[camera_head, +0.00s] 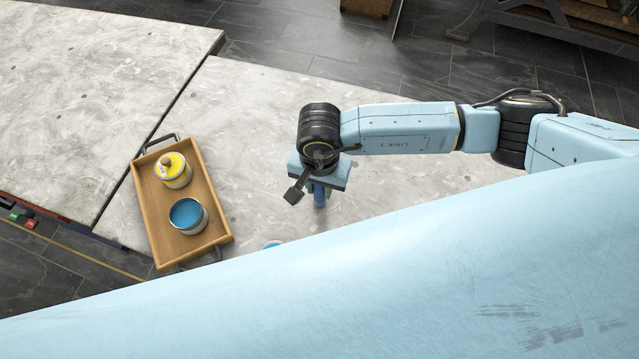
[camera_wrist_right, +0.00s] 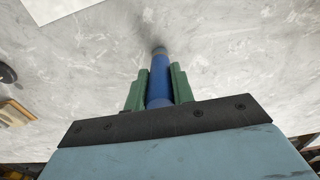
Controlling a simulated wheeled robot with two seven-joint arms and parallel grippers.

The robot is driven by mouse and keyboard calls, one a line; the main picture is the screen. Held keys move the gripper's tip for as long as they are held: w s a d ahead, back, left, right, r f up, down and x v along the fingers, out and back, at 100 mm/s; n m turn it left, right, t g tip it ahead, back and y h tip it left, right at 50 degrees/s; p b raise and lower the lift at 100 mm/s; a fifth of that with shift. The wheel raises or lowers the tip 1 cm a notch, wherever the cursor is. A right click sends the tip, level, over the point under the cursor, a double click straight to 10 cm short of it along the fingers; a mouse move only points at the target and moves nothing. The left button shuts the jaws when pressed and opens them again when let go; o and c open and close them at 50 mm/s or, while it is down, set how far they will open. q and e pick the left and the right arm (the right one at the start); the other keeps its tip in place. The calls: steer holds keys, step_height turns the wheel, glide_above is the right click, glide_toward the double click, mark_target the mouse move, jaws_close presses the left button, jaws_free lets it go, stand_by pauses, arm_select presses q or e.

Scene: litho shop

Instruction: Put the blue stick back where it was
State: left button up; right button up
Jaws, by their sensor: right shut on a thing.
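The blue stick (camera_wrist_right: 158,82) is between the green fingers of my right gripper (camera_wrist_right: 159,90), which is shut on it. Its greyish far end points away from the gripper over the pale worktop. In the head view the stick (camera_head: 320,197) hangs below the gripper (camera_head: 319,188), right of the wooden tray. Whether its tip touches the worktop is hard to tell. My left gripper is not in view.
The wooden tray (camera_head: 157,222) holds a yellow can (camera_head: 173,178) with a brownish knob on top and a blue-topped can (camera_head: 188,215). A small blue thing (camera_head: 273,244) is mostly hidden by my light-blue body. The pale worktop (camera_head: 250,110) is bare around the gripper.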

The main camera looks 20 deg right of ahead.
steer(key=shift+f, duration=0.15)
steer(key=o, duration=1)
step_height(320, 180, up, 12)
steer(key=shift+r, duration=0.2)
